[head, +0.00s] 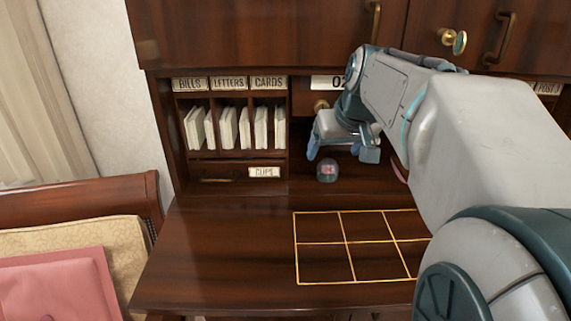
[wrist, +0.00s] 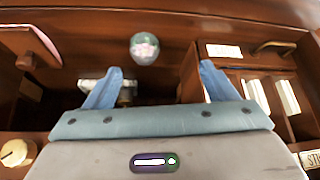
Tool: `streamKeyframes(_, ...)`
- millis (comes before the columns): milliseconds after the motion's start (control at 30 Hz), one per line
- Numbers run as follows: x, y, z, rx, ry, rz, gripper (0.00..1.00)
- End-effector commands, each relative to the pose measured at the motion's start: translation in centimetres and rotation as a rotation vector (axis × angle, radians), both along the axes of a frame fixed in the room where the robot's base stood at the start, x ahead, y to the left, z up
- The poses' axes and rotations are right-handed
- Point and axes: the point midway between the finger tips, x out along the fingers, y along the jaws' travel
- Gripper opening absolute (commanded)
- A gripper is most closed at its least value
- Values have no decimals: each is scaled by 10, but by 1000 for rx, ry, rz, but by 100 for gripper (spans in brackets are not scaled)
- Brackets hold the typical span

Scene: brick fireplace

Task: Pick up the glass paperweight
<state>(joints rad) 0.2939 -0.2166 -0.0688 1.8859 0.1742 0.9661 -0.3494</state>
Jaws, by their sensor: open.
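The glass paperweight (head: 327,170) is a small clear ball with a pinkish pattern inside. It rests on the dark wooden desk (head: 215,245), at the back near the opening right of the letter slots. It also shows in the wrist view (wrist: 145,48), top centre, beyond the fingertips. My gripper (head: 340,155) is close to the paperweight and just above it in the head view. Its two blue fingers (wrist: 158,78) are spread wide in the wrist view, with nothing held between them. I cannot tell the exact height gap.
Letter slots (head: 232,153) with several envelopes stand left of my gripper, above a small drawer labelled clips (head: 263,172). A round knob (head: 321,105) is just behind my gripper. A gold-lined grid (head: 355,246) marks the bare desktop in front. A pink cushion (head: 58,285) lies at lower left.

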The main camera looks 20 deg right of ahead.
Motion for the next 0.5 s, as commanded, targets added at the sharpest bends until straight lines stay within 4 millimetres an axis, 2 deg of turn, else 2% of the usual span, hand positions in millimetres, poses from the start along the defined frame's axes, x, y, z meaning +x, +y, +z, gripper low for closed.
streamKeyframes(33,7,-11,-4,-6,-14,-8,79)
streamKeyframes(100,13,-21,-1,-12,-26,-10,79)
streamKeyframes(233,23,-27,-5,-15,-33,-10,79)
streamKeyframes(500,50,-29,-48,-16,-31,-9,79)
